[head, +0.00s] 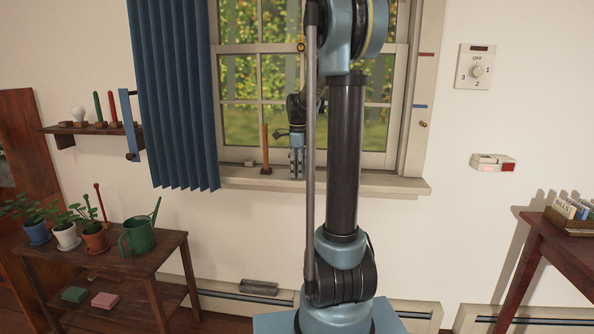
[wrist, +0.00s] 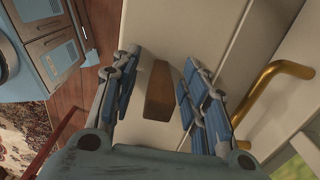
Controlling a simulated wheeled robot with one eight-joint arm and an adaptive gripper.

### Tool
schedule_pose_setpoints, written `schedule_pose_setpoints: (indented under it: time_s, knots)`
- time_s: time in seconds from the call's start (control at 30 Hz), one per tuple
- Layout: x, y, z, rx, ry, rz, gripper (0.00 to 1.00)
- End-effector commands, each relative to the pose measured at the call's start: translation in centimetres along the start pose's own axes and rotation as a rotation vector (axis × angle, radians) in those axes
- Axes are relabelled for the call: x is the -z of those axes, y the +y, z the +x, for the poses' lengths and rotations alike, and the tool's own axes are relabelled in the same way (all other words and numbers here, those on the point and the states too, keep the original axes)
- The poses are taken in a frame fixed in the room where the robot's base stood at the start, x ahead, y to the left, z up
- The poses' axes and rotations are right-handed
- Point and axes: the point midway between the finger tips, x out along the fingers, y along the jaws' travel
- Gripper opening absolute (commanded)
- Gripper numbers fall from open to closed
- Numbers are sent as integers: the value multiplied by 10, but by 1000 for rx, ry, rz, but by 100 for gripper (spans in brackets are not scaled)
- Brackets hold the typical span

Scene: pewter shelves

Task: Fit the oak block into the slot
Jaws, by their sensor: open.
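My gripper (head: 297,172) points down over the windowsill in front of the window. In the wrist view my gripper (wrist: 163,60) is open, with its blue fingers spread. A brown wooden block (wrist: 159,90), which looks like the oak block, shows between the fingers against the pale sill, with a gap on each side. I cannot tell its height below the fingertips. In the head view a slim upright brown bar (head: 265,148) stands on the sill left of my gripper; I cannot tell if it is the same piece. I cannot make out the slot.
A brass handle (wrist: 275,80) lies right of the fingers in the wrist view. A blue curtain (head: 178,95) hangs left of the window. A plant stand (head: 150,265) is at lower left and a dark table (head: 548,232) at right. The sill (head: 395,184) is bare at right.

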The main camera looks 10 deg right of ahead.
Motion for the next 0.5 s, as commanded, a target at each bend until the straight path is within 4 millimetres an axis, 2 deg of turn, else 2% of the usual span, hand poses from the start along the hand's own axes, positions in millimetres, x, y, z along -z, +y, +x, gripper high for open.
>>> schedule_pose_setpoints:
  time_s: [0.27, 0.43, 0.5]
  knots:
    - [0, 0, 3, 0, 0, 0, 41]
    - [0, 0, 2, 0, 0, 1, 3]
    - [0, 0, 2, 0, 0, 1, 0]
